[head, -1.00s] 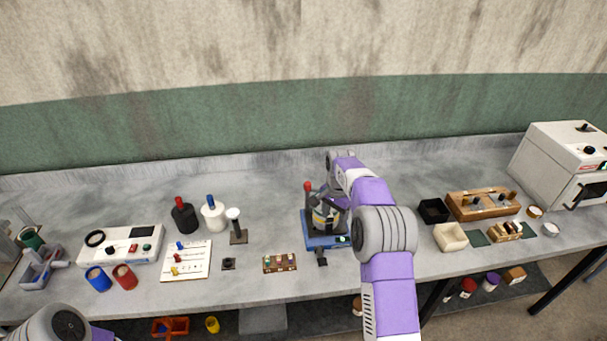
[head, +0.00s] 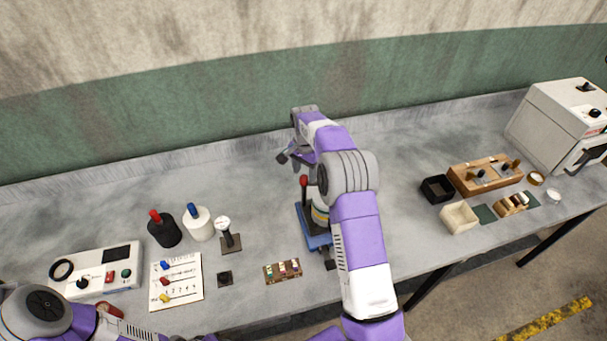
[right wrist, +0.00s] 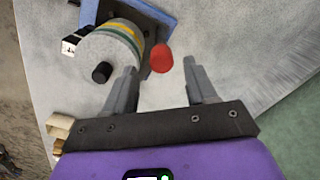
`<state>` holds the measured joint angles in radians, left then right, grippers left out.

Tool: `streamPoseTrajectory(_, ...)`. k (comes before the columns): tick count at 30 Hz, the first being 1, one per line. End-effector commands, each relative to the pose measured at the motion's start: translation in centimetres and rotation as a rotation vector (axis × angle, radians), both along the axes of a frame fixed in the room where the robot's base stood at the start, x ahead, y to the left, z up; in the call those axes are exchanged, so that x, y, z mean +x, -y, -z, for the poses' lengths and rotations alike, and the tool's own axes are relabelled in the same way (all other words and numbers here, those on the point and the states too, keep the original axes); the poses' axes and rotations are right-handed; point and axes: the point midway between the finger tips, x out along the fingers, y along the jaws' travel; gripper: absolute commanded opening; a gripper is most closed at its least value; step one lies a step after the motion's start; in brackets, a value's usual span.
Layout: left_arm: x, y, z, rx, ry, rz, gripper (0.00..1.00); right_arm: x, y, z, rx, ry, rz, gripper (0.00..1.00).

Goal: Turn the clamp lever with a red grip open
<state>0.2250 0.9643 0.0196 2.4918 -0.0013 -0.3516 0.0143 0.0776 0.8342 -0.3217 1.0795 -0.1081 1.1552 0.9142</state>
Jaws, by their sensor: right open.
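The clamp lever's red grip (head: 304,181) stands up at the left rear of a device on a blue base (head: 309,236) in the head view. My arm covers much of that device. In the right wrist view the red grip (right wrist: 161,58) shows just ahead of the gap between my fingertips, apart from both. My right gripper (right wrist: 160,70) is open and empty. In the head view my right gripper (head: 284,156) is behind and left of the grip, partly hidden by its wrist. My left arm shows at the lower left, its gripper out of view.
A small parts board (head: 283,271) lies in front. A wooden rack (head: 486,174) is at the right. The bench behind the clamp is clear.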

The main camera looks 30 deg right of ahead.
Motion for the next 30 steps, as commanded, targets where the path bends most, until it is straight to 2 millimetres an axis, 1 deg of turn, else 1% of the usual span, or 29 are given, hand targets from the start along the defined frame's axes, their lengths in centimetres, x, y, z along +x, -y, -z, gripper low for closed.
streamPoseTrajectory(1, 0.0, 0.0, 0.0, 0.0, 0.001, 0.0, 0.43, -0.1, 0.0, 0.9, 0.002, -0.004, 0.0, 0.56)
streamPoseTrajectory(3, 0.1, 0.0, -0.1, 0.0, 0.001, 0.0, 0.43, 0.0, 0.0, 1.7, 0.001, -0.003, 0.0, 0.56)
streamPoseTrajectory(6, 0.1, 0.0, -0.1, 0.0, 0.002, -0.001, 0.43, 0.0, 0.0, 2.5, 0.0, 0.0, 0.001, 0.56)
streamPoseTrajectory(10, 0.1, 0.0, -0.2, 0.0, 0.001, 0.0, 0.43, 0.0, 0.0, 3.0, 0.0, 0.0, 0.0, 0.56)
streamPoseTrajectory(16, 0.1, 0.0, -0.2, 0.0, 0.002, -0.001, 0.43, 0.0, 0.0, 3.0, 0.0, 0.0, 0.0, 0.56)
streamPoseTrajectory(17, 0.1, 0.0, -0.2, 0.0, 0.001, 0.0, 0.43, 0.0, 0.0, 3.0, 0.0, 0.0, 0.0, 0.53)
streamPoseTrajectory(27, 0.1, 0.0, -0.2, 0.0, 0.001, 0.0, 0.43, 0.0, 0.0, 3.0, 0.0, 0.0, 0.0, 0.01)
streamPoseTrajectory(30, 0.1, 0.0, -0.2, 0.0, 0.001, 0.0, 0.43, 0.0, 0.0, 3.0, -0.001, 0.0, -0.002, 0.0)
